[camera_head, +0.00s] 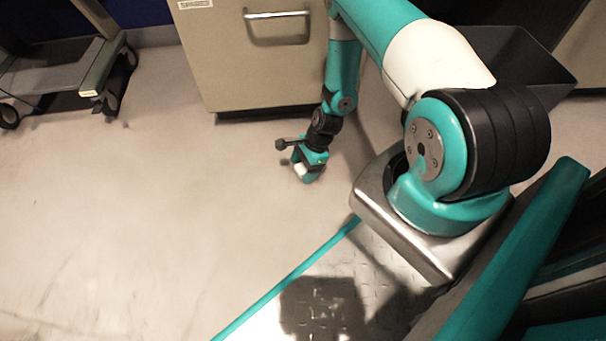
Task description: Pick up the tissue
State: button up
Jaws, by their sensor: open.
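My gripper (308,176) points down close to the pale floor, in front of the beige cabinet. Its jaws are open. A small white thing (301,170) shows at the jaws, on their left side. It may be the tissue, but it is too small to tell. I cannot tell whether it lies on the floor, sits between the fingers or touches them. The floor right under the gripper is partly hidden by the gripper itself.
A beige cabinet (250,60) with a metal handle stands behind my gripper. A wheeled cart (60,75) stands at the upper left. The pale floor (130,210) on the left and in the middle is clear.

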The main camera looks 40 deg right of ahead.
jog(key=shift+r, duration=0.1)
jog(key=c, duration=1)
